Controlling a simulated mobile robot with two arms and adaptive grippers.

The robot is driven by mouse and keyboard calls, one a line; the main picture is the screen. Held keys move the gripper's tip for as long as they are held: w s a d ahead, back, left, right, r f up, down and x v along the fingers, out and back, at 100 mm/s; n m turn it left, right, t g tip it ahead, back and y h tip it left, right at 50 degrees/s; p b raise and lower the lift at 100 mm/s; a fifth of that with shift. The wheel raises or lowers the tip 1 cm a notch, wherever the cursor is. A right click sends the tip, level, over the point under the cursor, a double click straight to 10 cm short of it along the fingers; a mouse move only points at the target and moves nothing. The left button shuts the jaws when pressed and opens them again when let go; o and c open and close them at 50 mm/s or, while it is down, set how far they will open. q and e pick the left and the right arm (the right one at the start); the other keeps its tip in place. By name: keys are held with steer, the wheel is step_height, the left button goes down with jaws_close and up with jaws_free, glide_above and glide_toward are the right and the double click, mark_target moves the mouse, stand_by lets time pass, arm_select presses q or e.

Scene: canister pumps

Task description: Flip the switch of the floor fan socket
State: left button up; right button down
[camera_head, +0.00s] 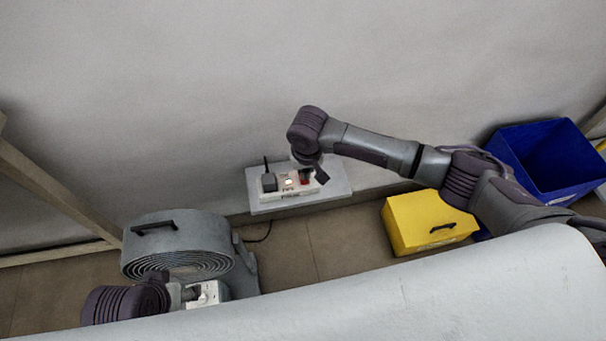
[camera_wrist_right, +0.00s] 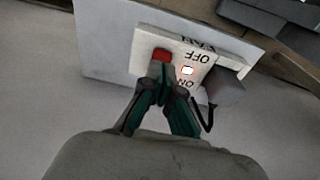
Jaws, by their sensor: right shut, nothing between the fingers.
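The fan socket (camera_head: 290,193) is a white block on a pale grey plate (camera_head: 335,186) against the wall. In the right wrist view the socket (camera_wrist_right: 205,50) bears the words FAN, OFF and ON, upside down. A red part (camera_wrist_right: 160,55) sits at one end, a small lit spot (camera_wrist_right: 187,71) shows mid-face, and a dark plug (camera_wrist_right: 226,88) with a cord is at the other end. My right gripper (camera_wrist_right: 163,76) is shut and empty, its tips at the socket by the red part; contact is unclear. My left gripper (camera_head: 188,292) is partly visible; its fingers cannot be made out.
The grey round floor fan (camera_head: 178,232) stands at the lower left, with a white box (camera_head: 210,293) before it, beside my left gripper. A yellow box (camera_head: 420,222) and a blue bin (camera_head: 545,160) stand at the right. A pale surface (camera_head: 400,300) crosses the front.

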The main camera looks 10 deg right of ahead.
mark_target(305, 181)
arm_select(q)
steer(key=shift+f+b, duration=0.35)
arm_select(e)
steer(key=shift+f, duration=1.15)
stand_by(0.5)
steer(key=shift+r, duration=0.1)
steer(key=shift+r+p, duration=0.4)
steer(key=shift+p, duration=0.15)
steer(key=shift+r+p, duration=0.9)
steer(key=shift+p, duration=0.3)
steer(key=shift+r, duration=0.1)
steer(key=shift+r+p, duration=0.55)
steer(key=shift+p, duration=0.3)
steer(key=shift+r+p, duration=0.7)
steer(key=shift+p, duration=0.15)
steer(key=shift+r+p, duration=0.4)
steer(key=shift+p, duration=0.1)
arm_select(q)
steer(key=s+f, duration=0.2)
steer(key=f, duration=0.9)
steer(key=s+f+g+p, duration=0.1)
steer(key=s+f, duration=0.1)
steer(key=f, duration=0.9)
steer(key=shift+s+a+f+g, duration=0.15)
steer(key=shift+s+f+g, duration=0.05)
steer(key=shift+f+g, duration=0.15)
arm_select(e)
steer(key=shift+r, duration=0.4)
